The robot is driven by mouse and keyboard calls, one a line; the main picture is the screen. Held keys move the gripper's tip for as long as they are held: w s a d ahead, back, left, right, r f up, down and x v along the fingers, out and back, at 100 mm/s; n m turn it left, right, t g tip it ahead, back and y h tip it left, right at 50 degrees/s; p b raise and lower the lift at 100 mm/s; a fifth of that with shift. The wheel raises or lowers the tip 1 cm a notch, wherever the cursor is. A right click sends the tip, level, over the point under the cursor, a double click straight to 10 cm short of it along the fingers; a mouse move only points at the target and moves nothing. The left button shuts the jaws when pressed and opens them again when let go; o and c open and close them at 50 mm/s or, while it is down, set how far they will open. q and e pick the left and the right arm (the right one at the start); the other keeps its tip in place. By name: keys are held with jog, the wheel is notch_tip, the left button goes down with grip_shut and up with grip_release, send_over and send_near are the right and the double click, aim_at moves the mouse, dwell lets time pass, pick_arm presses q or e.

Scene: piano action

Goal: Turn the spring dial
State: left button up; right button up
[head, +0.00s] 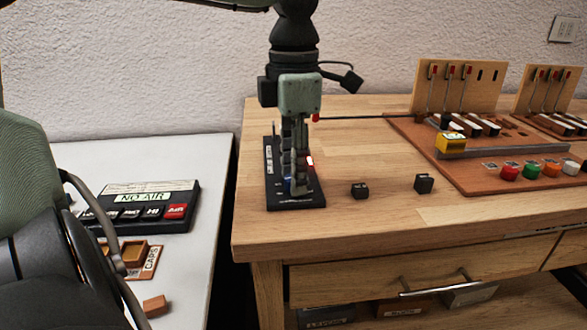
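A small black device (272,190) with a flat base and a pale label strip stands near the left end of the wooden bench; it may be the spring dial, but no dial face is clear. My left gripper (297,180) points straight down over this device and hides most of it. Its fingers reach close to the base, with a small red and white part beside them. I cannot tell whether the fingers are apart, closed or touching the device. My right gripper is not in view.
Two small black blocks (360,191) (424,183) lie right of the device on the wooden bench (345,225). A brown board (480,178) holds colored knobs and a yellow block. A white table (190,260) at left carries a "NO AIR" box (150,200). A gap separates the tables.

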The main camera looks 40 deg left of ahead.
pick_arm(q)
jog(key=shift+o, duration=0.5)
jog(key=shift+r, duration=0.25)
notch_tip(320, 180, up, 12)
jog(key=shift+f, duration=0.25)
dwell(0.3)
